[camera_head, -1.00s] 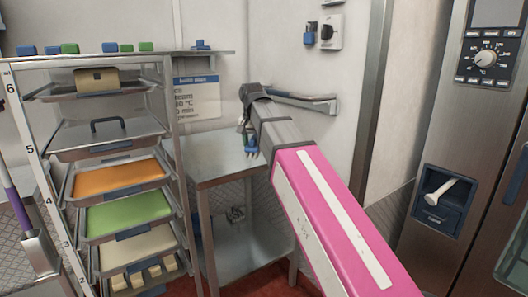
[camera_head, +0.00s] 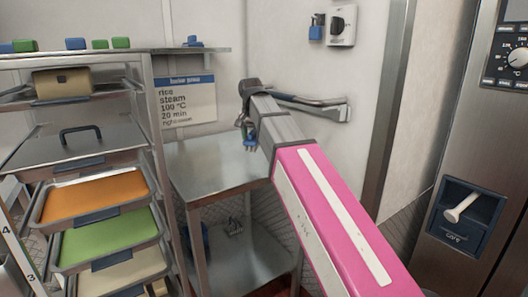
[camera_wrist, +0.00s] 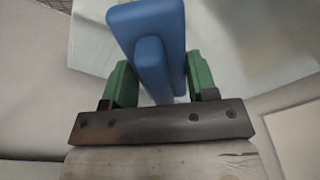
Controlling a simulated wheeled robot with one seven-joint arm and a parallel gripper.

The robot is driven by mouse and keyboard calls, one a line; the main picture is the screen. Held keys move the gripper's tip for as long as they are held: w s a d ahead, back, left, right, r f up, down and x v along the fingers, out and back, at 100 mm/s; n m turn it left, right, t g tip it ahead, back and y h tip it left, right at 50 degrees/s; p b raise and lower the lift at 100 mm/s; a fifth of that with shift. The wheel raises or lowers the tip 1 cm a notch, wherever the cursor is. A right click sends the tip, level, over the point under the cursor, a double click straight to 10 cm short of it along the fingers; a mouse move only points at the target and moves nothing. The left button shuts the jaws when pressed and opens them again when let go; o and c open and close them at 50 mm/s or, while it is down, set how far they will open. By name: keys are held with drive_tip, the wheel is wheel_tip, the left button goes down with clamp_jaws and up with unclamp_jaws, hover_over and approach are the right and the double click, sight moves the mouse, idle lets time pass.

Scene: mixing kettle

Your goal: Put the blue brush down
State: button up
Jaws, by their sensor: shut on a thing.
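The blue brush (camera_wrist: 150,45) fills the top middle of the wrist view, between the two green fingers of my gripper (camera_wrist: 160,85). My gripper is shut on it. In the head view my gripper (camera_head: 248,130) is at the end of my pink arm, over the back right part of a steel table (camera_head: 205,165). A little blue shows at the gripper there. Most of the brush is hidden in the head view, and I cannot tell whether it touches the table.
A tray rack (camera_head: 160,110) with orange and green trays stands left of the table. A wall rail (camera_head: 310,104) is just behind my gripper. A steel cabinet with a scoop (camera_head: 463,207) in a holder is at the right. The tabletop is bare at its left and front.

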drive_tip(key=w+d+f, duration=0.1)
drive_tip(key=w+d, duration=0.1)
drive_tip(key=w+d+f, duration=0.2)
drive_tip(key=shift+w+f, duration=0.1)
drive_tip(key=shift+f, duration=2.15)
drive_tip(key=shift+f, duration=0.1)
drive_tip(key=o, duration=0.8)
drive_tip(key=shift+s+r, duration=0.25)
drive_tip(key=shift+r, duration=1.7)
drive_tip(key=shift+s+r, duration=0.2)
drive_tip(key=shift+r, duration=1.7)
